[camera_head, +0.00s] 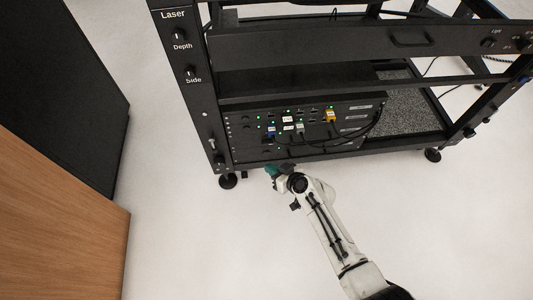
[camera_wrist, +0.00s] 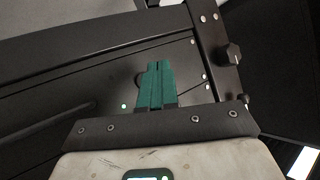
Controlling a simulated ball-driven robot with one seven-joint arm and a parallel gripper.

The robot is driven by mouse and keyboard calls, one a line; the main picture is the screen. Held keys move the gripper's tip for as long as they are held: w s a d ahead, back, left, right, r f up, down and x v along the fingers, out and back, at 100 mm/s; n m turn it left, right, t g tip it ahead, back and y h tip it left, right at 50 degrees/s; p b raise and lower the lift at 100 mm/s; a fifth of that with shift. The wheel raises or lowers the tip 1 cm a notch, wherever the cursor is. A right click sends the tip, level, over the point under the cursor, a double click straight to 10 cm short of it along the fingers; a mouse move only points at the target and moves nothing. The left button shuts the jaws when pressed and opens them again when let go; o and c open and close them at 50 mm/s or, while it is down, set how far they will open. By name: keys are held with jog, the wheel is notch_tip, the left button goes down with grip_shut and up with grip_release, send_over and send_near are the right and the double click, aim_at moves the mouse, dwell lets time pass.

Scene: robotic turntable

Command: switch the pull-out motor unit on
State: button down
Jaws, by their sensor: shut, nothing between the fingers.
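A black front panel (camera_head: 300,128), likely the pull-out motor unit, sits low in the rack. It carries several green lights, plugged-in cables and white labels. My gripper (camera_head: 271,170) is in front of the rack's lower edge, below the panel's left part. In the wrist view, its teal fingers (camera_wrist: 157,68) are shut together and empty, pointing at a dark panel face. A dark round part (camera_wrist: 139,81) on that face is partly hidden behind the fingers. A small pale green light (camera_wrist: 124,106) shows left of them. I cannot tell whether the fingers touch anything.
A black knob (camera_wrist: 231,54) stands out from the rack post right of my fingers. The rack's left post (camera_head: 205,100) has Laser Depth and Side knobs. A wooden cabinet (camera_head: 60,225) stands at left. The pale floor (camera_head: 190,240) between is clear.

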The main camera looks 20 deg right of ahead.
jog(key=shift+s+a+p, duration=0.1)
jog(key=shift+s+a, duration=0.1)
jog(key=shift+s, duration=0.45)
jog(key=shift+s+a+p, duration=0.1)
jog(key=shift+s+a, duration=0.15)
jog(key=shift+s, duration=0.45)
jog(key=shift+s+a+p, duration=0.1)
jog(key=shift+s+a, duration=0.1)
jog(key=shift+s, duration=0.45)
jog(key=s+d+r+m+g+h, duration=0.1)
jog(key=s+d+r+g+h, duration=0.25)
jog(key=s, duration=0.55)
jog(key=s+d+r+g, duration=0.2)
jog(key=s+r+g, duration=0.2)
jog(key=s+r, duration=0.4)
jog(key=s+d+r+m+g+h, duration=0.1)
jog(key=s+d+r+g, duration=0.25)
jog(key=s, duration=0.65)
notch_tip(320, 180, up, 37)
jog(key=a+p, duration=0.1)
jog(key=p, duration=3.6)
jog(key=shift+w+r, duration=0.2)
jog(key=shift+w, duration=0.15)
